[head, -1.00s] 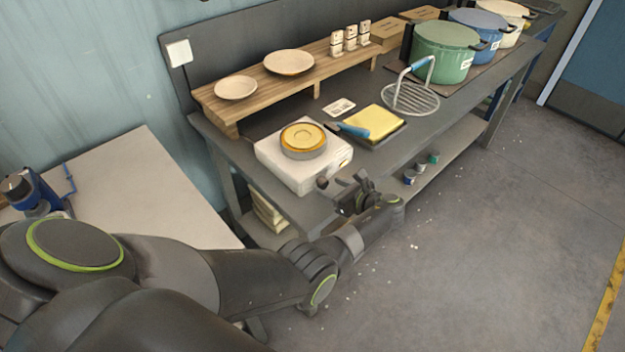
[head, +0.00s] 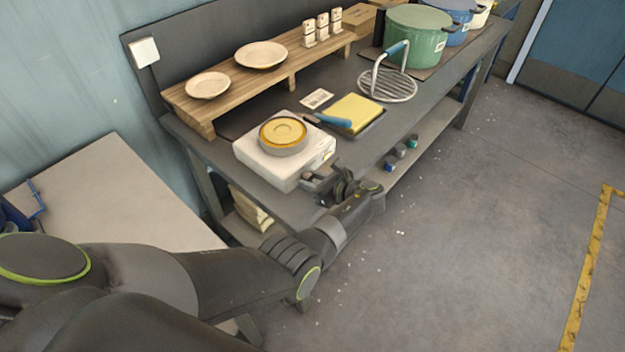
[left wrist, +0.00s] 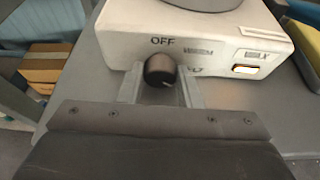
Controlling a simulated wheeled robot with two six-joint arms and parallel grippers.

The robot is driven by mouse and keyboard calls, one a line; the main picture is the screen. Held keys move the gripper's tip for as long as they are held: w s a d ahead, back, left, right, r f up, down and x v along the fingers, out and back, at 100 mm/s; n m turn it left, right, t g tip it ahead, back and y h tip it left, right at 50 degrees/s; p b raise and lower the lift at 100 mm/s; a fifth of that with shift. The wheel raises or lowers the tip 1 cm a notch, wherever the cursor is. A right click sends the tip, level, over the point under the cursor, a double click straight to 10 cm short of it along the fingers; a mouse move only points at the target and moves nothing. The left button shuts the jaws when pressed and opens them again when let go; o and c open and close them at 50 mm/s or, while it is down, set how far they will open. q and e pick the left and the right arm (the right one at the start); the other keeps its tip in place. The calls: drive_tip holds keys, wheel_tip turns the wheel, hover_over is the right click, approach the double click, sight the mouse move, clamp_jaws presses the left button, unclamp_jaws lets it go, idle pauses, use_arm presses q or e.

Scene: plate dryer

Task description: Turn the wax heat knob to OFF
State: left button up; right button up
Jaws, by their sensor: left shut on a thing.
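The wax heater is a white box (head: 262,168) with a round amber wax pot (head: 283,132) on top, at the near end of the dark bench. In the left wrist view its front panel (left wrist: 215,35) has a black round knob (left wrist: 159,69). OFF is printed above the knob's left part, WARM to its upper right, and a third label lower right is partly hidden. A pale mark on the knob appears at its lower right. My left gripper (left wrist: 160,82) is shut on the knob, one finger on each side. In the head view the left gripper (head: 318,182) is at the heater's front. My right gripper is not in view.
A lit orange-white switch (left wrist: 246,70) is on the panel's right. A yellow block (head: 353,112) and blue-handled tool (head: 332,120) lie behind the heater. A wooden shelf (head: 270,70) with plates, a wire rack (head: 388,85) and pots (head: 416,38) stand farther along. The floor at right is clear.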

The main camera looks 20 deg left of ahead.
use_arm(q)
drive_tip(key=shift+r+n+t+p, duration=0.1)
drive_tip(key=shift+n+t+p, duration=0.3)
drive_tip(key=shift+n, duration=0.1)
drive_tip(key=shift+s+n, duration=0.1)
drive_tip(key=shift+n, duration=0.2)
drive_tip(key=shift+f+n+t+h, duration=0.2)
drive_tip(key=shift+n+t+h, duration=0.1)
drive_tip(key=shift+n+t, duration=0.35)
drive_tip(key=shift+r+n+t, duration=0.1)
drive_tip(key=shift+n+t, duration=0.15)
drive_tip(key=shift+n, duration=0.2)
drive_tip(key=o, duration=0.9)
drive_tip(key=shift+a, duration=0.1)
drive_tip(key=shift+o, duration=0.2)
